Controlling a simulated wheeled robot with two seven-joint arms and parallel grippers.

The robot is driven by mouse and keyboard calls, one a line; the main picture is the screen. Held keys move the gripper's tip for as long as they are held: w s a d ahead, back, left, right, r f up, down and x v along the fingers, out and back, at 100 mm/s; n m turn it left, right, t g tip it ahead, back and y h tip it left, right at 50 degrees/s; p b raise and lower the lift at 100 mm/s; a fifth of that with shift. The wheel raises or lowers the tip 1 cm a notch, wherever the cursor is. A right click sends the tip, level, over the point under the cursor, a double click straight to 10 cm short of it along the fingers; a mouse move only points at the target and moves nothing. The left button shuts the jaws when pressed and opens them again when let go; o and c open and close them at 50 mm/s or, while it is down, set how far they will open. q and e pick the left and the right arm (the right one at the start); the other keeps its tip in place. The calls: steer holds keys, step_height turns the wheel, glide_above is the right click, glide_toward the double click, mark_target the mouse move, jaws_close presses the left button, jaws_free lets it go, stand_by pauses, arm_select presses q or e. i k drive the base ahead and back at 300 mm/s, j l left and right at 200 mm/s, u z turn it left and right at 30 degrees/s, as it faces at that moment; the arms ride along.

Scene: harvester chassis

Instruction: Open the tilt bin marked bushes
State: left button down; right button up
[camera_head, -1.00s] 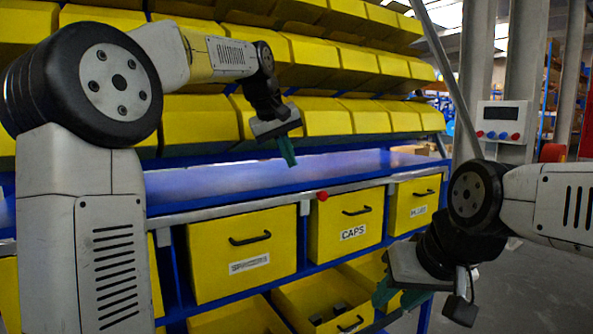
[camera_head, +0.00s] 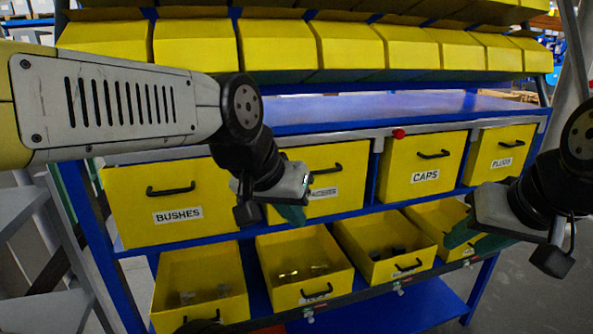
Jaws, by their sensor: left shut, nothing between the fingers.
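The yellow tilt bin marked BUSHES (camera_head: 135,212) is at the left end of the upper bin row, upright and shut, with a black handle (camera_head: 171,189) above its label. My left gripper (camera_head: 291,212) is shut and empty. It hangs in front of the neighbouring bin (camera_head: 322,158), partly covering that bin's label, to the right of the BUSHES bin. My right gripper (camera_head: 462,238) is at the right, in front of the lower part of the rack, with green fingertips partly hidden; I cannot tell how far apart they are.
Bins marked CAPS (camera_head: 400,155) and PLUGS (camera_head: 488,150) continue the row to the right. Open yellow bins (camera_head: 195,265) with small parts stand below. A red button (camera_head: 398,134) sits on the rail above. Grey steps (camera_head: 40,300) stand at the left.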

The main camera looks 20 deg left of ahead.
mark_target(150, 204)
steer(key=u, duration=1.6)
steer(key=j+z, duration=0.65)
steer(key=k+j+z, duration=0.1)
steer(key=z, duration=0.25)
steer(key=j, duration=0.1)
